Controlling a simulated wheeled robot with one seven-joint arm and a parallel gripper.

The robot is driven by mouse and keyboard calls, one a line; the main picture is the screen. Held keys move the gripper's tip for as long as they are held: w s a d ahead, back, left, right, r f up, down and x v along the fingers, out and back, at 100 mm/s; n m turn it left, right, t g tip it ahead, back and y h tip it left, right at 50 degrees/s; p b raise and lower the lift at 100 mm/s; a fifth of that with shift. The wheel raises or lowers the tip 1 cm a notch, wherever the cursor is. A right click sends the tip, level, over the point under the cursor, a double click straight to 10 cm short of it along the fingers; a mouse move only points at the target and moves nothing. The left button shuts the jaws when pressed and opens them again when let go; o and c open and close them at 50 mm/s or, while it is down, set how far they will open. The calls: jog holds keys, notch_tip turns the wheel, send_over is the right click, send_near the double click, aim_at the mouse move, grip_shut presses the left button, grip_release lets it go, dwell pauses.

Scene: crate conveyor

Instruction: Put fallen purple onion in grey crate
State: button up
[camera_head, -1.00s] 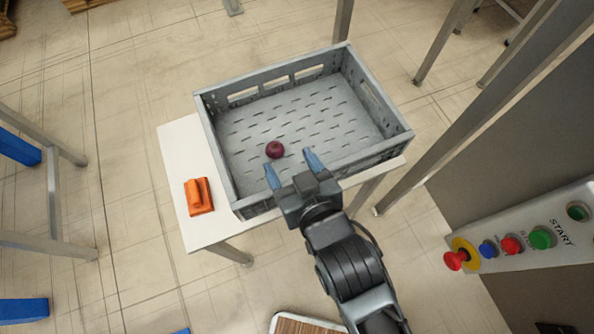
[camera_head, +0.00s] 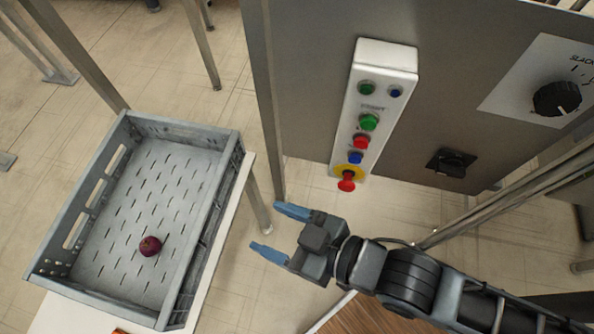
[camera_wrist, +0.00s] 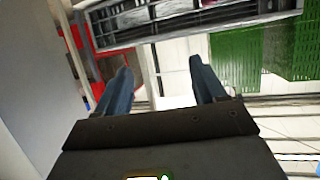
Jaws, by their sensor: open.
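The purple onion (camera_head: 150,246) lies inside the grey crate (camera_head: 190,128), on its slotted floor towards the near end in the head view. The crate stands on a white table (camera_head: 222,240). My gripper (camera_head: 272,230) is open and empty, to the right of the crate and table and apart from both. In the wrist view my two blue fingers (camera_wrist: 160,85) are spread with nothing between them. The onion is not seen in the wrist view.
A control panel (camera_head: 374,110) with buttons and a red emergency stop (camera_head: 346,182) is on a grey cabinet (camera_head: 310,90) beyond my gripper. A metal post (camera_head: 264,110) stands between crate and cabinet. A brown wooden surface (camera_head: 365,314) lies below my arm.

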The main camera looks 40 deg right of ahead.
jog(key=s+d+r+m+t+h, duration=0.1)
jog(key=s+d+r+m+h, duration=0.1)
jog(key=s+d+r, duration=0.3)
jog(key=s+d+r+m+t+h, duration=0.1)
jog(key=s+d+r+m+h, duration=0.1)
jog(key=s+d+r, duration=0.4)
jog(key=s+d+h, duration=0.1)
jog(key=s+d, duration=0.1)
jog(key=s, duration=0.2)
jog(key=shift+s+m+h, duration=0.25)
jog(key=shift+m+h, duration=0.05)
jog(key=shift+m, duration=0.1)
